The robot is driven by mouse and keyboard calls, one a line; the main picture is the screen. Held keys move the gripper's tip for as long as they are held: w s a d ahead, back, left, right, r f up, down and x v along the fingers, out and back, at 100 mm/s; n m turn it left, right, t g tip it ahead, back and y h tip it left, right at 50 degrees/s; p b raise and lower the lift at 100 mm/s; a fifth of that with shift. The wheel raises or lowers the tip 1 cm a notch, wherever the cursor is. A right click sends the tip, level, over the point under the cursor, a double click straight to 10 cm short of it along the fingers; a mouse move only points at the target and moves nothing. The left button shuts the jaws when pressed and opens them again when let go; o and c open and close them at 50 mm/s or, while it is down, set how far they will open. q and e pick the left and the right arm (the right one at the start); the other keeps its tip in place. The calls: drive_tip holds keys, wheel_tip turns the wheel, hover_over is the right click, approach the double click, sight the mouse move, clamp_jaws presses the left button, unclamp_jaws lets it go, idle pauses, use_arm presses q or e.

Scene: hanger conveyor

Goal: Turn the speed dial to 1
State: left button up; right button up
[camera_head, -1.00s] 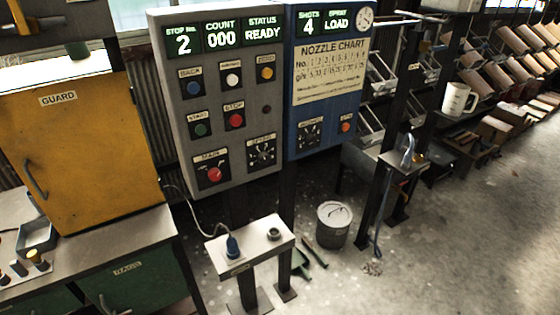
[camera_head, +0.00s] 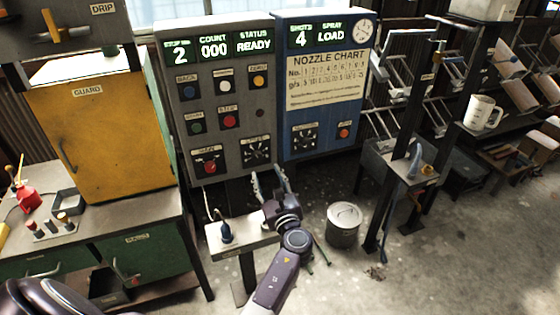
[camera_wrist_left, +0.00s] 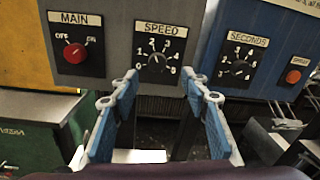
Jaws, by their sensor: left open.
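The speed dial (camera_head: 257,151) is a black knob on a black plate at the lower right of the grey panel (camera_head: 240,82). In the left wrist view, the dial (camera_wrist_left: 157,63) sits under the label SPEED, with numbers around it up to 5. I cannot tell clearly which number its pointer marks. My left gripper (camera_head: 269,182) is open and empty, just below and in front of the dial. In the wrist view its blue fingers (camera_wrist_left: 163,90) stand apart, with the dial above the gap between their tips. My right gripper is not in view.
The red MAIN switch (camera_head: 208,167) is left of the dial. The SECONDS dial (camera_head: 304,138) is right, on the blue panel (camera_head: 325,28). A small stand (camera_head: 222,250) with a blue-handled item is below. A yellow guard cabinet (camera_head: 105,140) stands left. A bin (camera_head: 343,225) is on the floor.

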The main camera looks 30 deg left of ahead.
sight(258, 158)
use_arm(q)
drive_tip(key=b+x, duration=0.1)
drive_tip(key=x, duration=0.2)
drive_tip(key=b+x, duration=0.1)
drive_tip(key=x, duration=0.2)
drive_tip(key=shift+w+a+f, duration=0.1)
drive_tip(key=shift+a+f, duration=0.15)
drive_tip(key=shift+a, duration=0.1)
drive_tip(key=shift+w+a, duration=0.4)
drive_tip(key=shift+a+r, duration=0.1)
drive_tip(key=shift+r, duration=0.05)
clamp_jaws()
drive_tip(key=shift+f+n+b, duration=0.25)
drive_tip(key=shift+n+b, duration=0.35)
drive_tip(key=shift+b, duration=0.35)
drive_tip(key=n+b, duration=0.5)
drive_tip(key=b, duration=0.1)
drive_tip(key=shift+f, duration=0.1)
drive_tip(key=shift+n+b, duration=1.3)
drive_tip(key=shift+n, duration=0.1)
drive_tip(key=shift+r, duration=0.2)
